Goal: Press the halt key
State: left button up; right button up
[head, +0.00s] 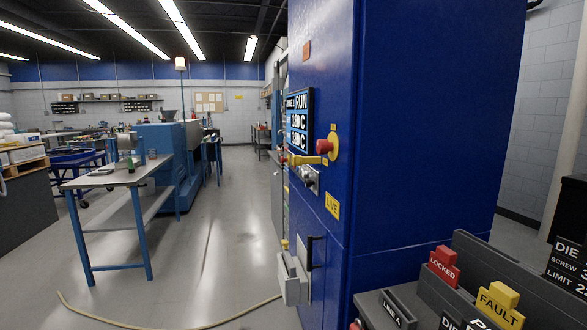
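A blue cabinet (430,120) stands close in front of me, right of centre. Its control face is seen at a steep angle. A red mushroom button (324,146) on a yellow round base sticks out of that face. A yellow lever-like part (305,159) is just below it, and small grey controls (309,178) sit lower. A display (299,121) above reads RUN and two temperatures. I cannot read a halt label on any key, so I cannot tell which one is the halt key. Neither gripper is in view.
A dark rack (459,240) with LOCKED (443,267) and FAULT (499,305) tags stands at lower right. A grey box (292,281) juts from the cabinet's lower front. A workbench (128,176) stands left. A hose (130,323) crosses the otherwise open aisle floor.

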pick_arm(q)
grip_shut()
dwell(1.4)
